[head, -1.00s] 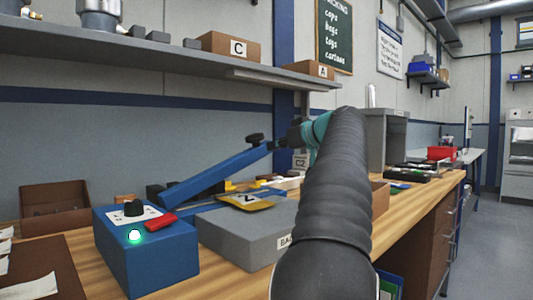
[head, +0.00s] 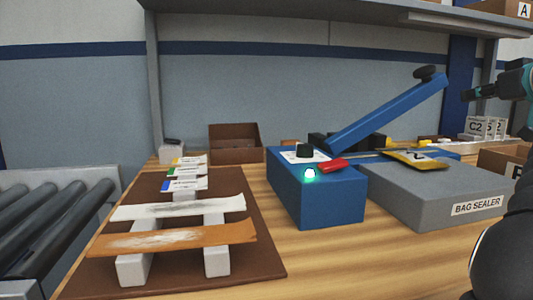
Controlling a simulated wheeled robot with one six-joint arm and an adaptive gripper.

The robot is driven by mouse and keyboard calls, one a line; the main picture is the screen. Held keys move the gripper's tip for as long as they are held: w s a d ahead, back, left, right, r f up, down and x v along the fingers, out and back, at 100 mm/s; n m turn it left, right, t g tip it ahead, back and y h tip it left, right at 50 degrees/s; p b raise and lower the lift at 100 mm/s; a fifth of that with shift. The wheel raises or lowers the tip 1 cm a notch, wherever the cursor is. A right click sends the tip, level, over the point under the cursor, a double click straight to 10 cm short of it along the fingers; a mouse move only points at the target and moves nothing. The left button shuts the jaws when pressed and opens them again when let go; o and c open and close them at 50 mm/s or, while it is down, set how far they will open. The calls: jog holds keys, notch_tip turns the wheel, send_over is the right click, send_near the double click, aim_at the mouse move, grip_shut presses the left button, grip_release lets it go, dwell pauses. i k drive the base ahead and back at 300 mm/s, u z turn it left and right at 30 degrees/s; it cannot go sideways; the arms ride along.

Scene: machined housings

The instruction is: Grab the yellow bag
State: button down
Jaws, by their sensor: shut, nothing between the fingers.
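The yellow bag (head: 414,159) lies on the grey block labelled BAG SEALER (head: 430,192), right of the middle in the head view. It is flat, with a white label reading 2, and its back end lies beside the sealer's blue body. My gripper (head: 466,96) is at the right edge, above and to the right of the bag. It is shut, empty and apart from the bag. The rest of my arm is mostly cut off by the picture's right edge.
The blue sealer box (head: 318,196) has a lit green lamp, and its blue lever (head: 390,112) is raised behind the bag. A brown mat (head: 262,275) with strips on white blocks lies left. A roller conveyor (head: 50,225) is at far left. A shelf (head: 330,20) hangs above.

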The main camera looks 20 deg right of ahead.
aim_at(421, 161)
jog(key=k, duration=1)
